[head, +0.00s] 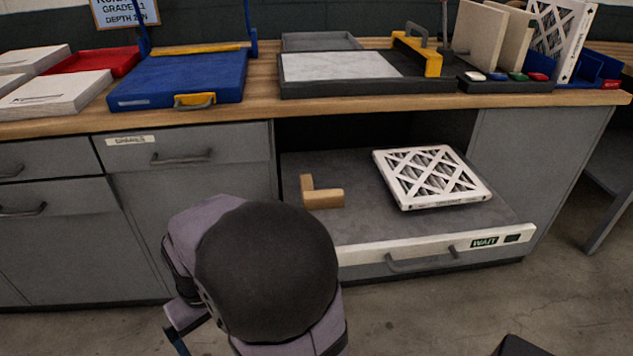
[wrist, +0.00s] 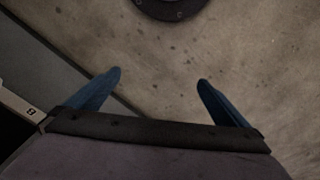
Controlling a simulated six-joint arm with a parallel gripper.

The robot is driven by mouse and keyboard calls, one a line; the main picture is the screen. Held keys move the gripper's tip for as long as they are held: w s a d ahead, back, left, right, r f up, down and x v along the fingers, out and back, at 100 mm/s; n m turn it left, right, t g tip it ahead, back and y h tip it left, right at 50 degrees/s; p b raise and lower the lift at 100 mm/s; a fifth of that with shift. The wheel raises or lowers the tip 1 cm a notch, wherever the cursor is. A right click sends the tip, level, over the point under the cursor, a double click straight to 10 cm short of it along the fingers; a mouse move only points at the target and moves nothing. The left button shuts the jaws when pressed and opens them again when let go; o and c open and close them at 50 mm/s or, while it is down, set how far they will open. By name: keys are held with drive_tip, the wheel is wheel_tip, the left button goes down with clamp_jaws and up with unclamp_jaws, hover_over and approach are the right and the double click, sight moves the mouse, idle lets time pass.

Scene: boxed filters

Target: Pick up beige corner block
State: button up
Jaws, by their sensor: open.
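The beige corner block (head: 322,198) is a small L-shaped piece on the left part of the grey pull-out shelf (head: 375,225), below the worktop. It stands apart from the white-framed filter to its right. In the head view my arm is in front of the cabinet, and the gripper's fingers cannot be made out there. In the wrist view my gripper (wrist: 159,88) shows two blue fingers spread wide apart, with nothing between them. It points at the bare, stained floor, and the block does not show in that view.
The pleated filter (head: 432,177) lies on the right of the shelf. The shelf's white front (head: 430,247) has a handle and a WAIT label. The wooden worktop (head: 262,97) above holds a blue case (head: 180,78), a dark tray and upright panels. The shelf's middle is clear.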

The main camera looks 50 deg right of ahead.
drive_tip(key=w+d+r+m+p, duration=0.1)
drive_tip(key=d+r+m+p, duration=0.1)
drive_tip(key=d+r+p, duration=0.3)
drive_tip(key=w+d+r+m+p, duration=0.2)
drive_tip(key=d+r+p, duration=0.4)
drive_tip(key=d, duration=0.7)
drive_tip(key=w+d+r+m+p, duration=0.1)
drive_tip(key=w+d+r+p, duration=0.1)
drive_tip(key=d+r+p, duration=0.4)
drive_tip(key=shift+w+d+r+m, duration=0.1)
drive_tip(key=shift+d+r+m, duration=0.15)
drive_tip(key=shift+d, duration=0.8)
drive_tip(key=shift+w+d+r+m, duration=0.1)
drive_tip(key=shift+d+r+m, duration=0.1)
drive_tip(key=shift+d, duration=0.8)
drive_tip(key=shift+m, duration=0.65)
drive_tip(key=s+d+p, duration=0.1)
drive_tip(key=d, duration=0.1)
drive_tip(key=s+d+r+p, duration=0.1)
drive_tip(key=d, duration=0.2)
drive_tip(key=s+d+p, duration=0.1)
drive_tip(key=d, duration=0.2)
drive_tip(key=shift+s+r, duration=0.15)
drive_tip(key=shift+s, duration=0.05)
drive_tip(key=shift+s+d, duration=0.15)
drive_tip(key=shift+s+f+p, duration=0.2)
drive_tip(key=shift+f+p, duration=0.65)
drive_tip(key=shift+f, duration=2.85)
